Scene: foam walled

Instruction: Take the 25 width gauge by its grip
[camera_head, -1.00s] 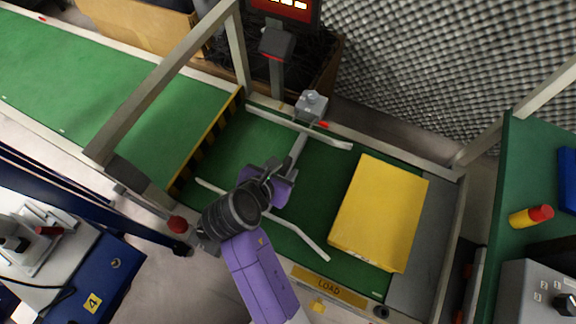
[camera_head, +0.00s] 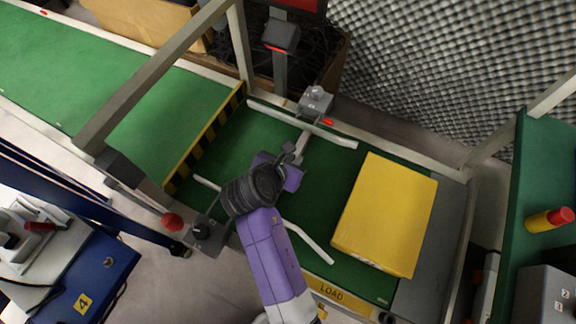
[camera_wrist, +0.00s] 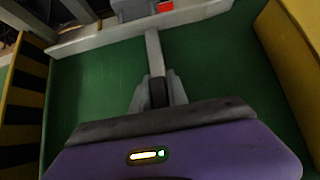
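A light grey bar (camera_wrist: 153,52) sticks out over the green belt from the far rail, and a dark grip-like piece (camera_wrist: 158,92) shows at its near end in the wrist view. I take it for the width gauge, but no number is readable. The bar also shows in the head view (camera_head: 303,146). My gripper (camera_wrist: 159,88) has one grey finger on each side of the dark piece. Whether the fingers press on it is unclear. In the head view my gripper (camera_head: 288,157) is over the belt, partly hidden by my purple wrist.
A yellow box (camera_head: 385,215) stands on the belt at right. White guide rails (camera_head: 305,125) run along both sides. A grey block (camera_head: 316,101) with a red part is beyond the far rail. A striped yellow-black bar (camera_head: 205,140) and frame posts stand at left.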

